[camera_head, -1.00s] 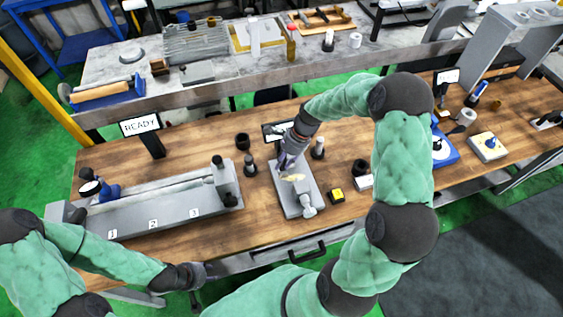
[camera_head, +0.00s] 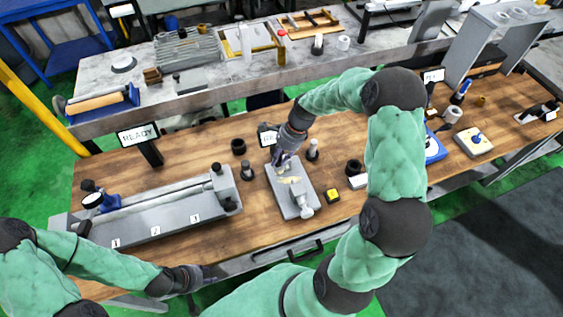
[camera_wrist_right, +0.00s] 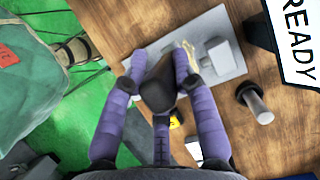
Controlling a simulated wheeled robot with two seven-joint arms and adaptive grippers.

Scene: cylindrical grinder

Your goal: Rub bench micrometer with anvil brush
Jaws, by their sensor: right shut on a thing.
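The bench micrometer (camera_head: 287,203) is a light grey block with a rounded knob at its near end, on the middle of the wooden bench. It also shows in the right wrist view (camera_wrist_right: 225,58). My right gripper (camera_head: 281,163) is over its far end. In the right wrist view, the purple fingers of my right gripper (camera_wrist_right: 158,72) are shut on a dark thing, seemingly the anvil brush (camera_wrist_right: 158,95). A pale tan patch shows at the micrometer; I cannot tell whether it is bristles. Contact is unclear. My left gripper (camera_head: 205,275) is at the bench's front edge; its jaw opening is unclear.
A long grey fixture (camera_head: 150,218) with numbered labels lies at left, near a READY sign (camera_head: 138,133). Dark-based posts (camera_head: 247,173) stand beside the micrometer. A yellow-and-black block (camera_head: 332,195) and a dark ring (camera_head: 354,167) are to its right. A drawer handle (camera_head: 305,250) juts out in front.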

